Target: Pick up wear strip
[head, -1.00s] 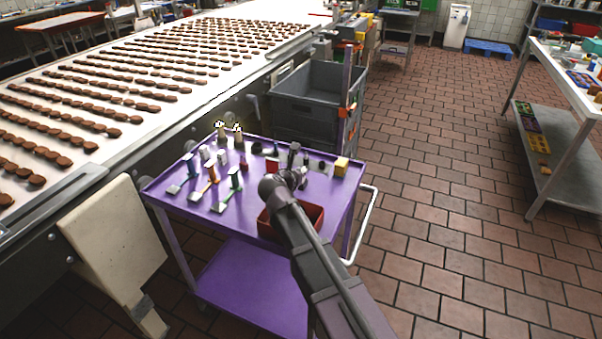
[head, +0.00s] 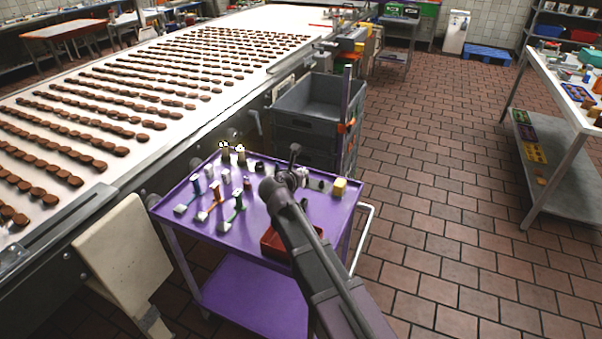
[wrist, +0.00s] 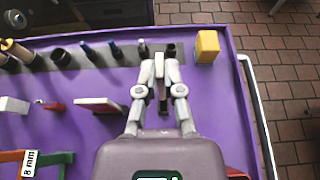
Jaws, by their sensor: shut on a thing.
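My gripper (wrist: 161,68) is above the back part of the purple cart top, its two fingers close together. It is shut on a small narrow piece (wrist: 160,66), pale at the top with a dark part below, which I take for the wear strip; the fingers hide most of it. In the head view my gripper (head: 294,166) is small and partly covered by my arm, and the held piece cannot be made out there. Whether the piece touches the cart cannot be told.
The purple cart (head: 182,208) also bears a yellow block (wrist: 207,46), dark cylinders (wrist: 60,57), coloured-handled tools (head: 238,207) and a red bin (head: 275,243). A grey crate stack (head: 310,105) stands behind it. The conveyor (head: 40,226) is at left; tiled floor at right is open.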

